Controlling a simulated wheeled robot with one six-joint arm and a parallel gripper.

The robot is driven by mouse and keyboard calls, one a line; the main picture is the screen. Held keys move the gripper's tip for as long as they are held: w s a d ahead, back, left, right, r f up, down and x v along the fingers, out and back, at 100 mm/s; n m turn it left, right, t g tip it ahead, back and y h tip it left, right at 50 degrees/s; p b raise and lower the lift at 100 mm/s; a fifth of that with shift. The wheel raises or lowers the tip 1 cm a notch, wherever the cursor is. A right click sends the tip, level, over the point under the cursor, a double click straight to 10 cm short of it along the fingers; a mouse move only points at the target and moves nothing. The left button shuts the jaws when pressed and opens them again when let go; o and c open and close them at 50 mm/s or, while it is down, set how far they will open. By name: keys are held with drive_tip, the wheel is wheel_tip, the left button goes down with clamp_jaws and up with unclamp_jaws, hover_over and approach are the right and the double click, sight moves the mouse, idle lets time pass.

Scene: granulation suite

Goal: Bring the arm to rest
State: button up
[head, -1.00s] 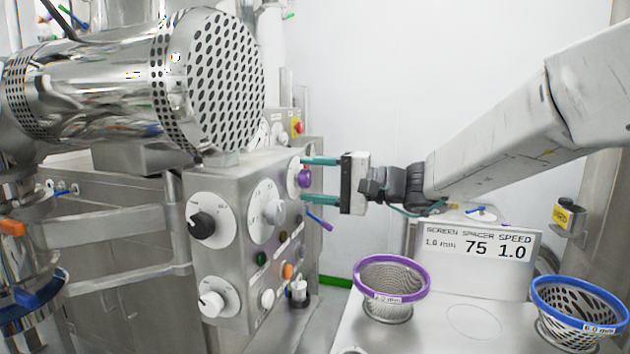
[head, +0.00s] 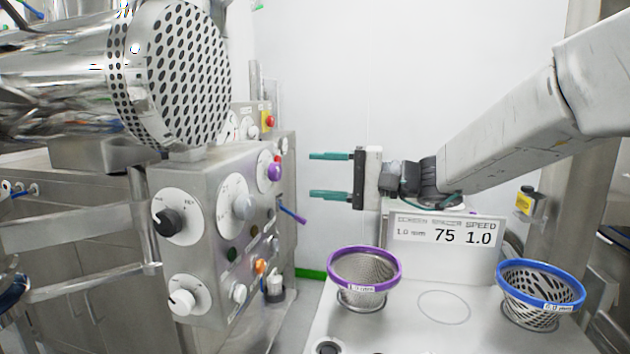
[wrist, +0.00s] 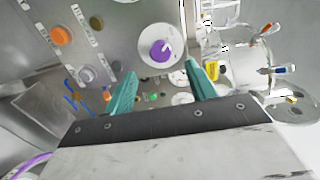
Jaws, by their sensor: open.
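My gripper (head: 330,175) is open, with its two teal fingers spread apart and nothing between them. It points left at the control panel (head: 228,222) and stands clear of it, above and behind the purple-rimmed screen. In the wrist view my gripper (wrist: 160,88) also shows open and empty, with the purple knob (wrist: 161,50) beyond the fingertips. The same purple knob (head: 275,171) shows in the head view, left of the fingers with a gap between.
A purple-rimmed screen (head: 365,268) and a blue-rimmed screen (head: 541,286) stand on the pale worktop (head: 420,335), with an empty ring mark between them. A sign (head: 446,243) reads 75 and 1.0. A perforated steel drum (head: 187,75) is at upper left. The white wall behind is clear.

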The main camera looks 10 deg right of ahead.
drive_tip(key=s+d+f+n+g+h, duration=0.25)
drive_tip(key=s+f+g+h, duration=0.4)
drive_tip(key=s+f, duration=0.75)
drive_tip(key=s+d+f+n+t+h, duration=0.1)
drive_tip(key=s+d+f+h, duration=0.1)
drive_tip(key=s+d+h, duration=0.8)
drive_tip(key=shift+s+d, duration=2.3)
drive_tip(key=shift+s, duration=1.6)
drive_tip(key=shift+n+t+h, duration=0.25)
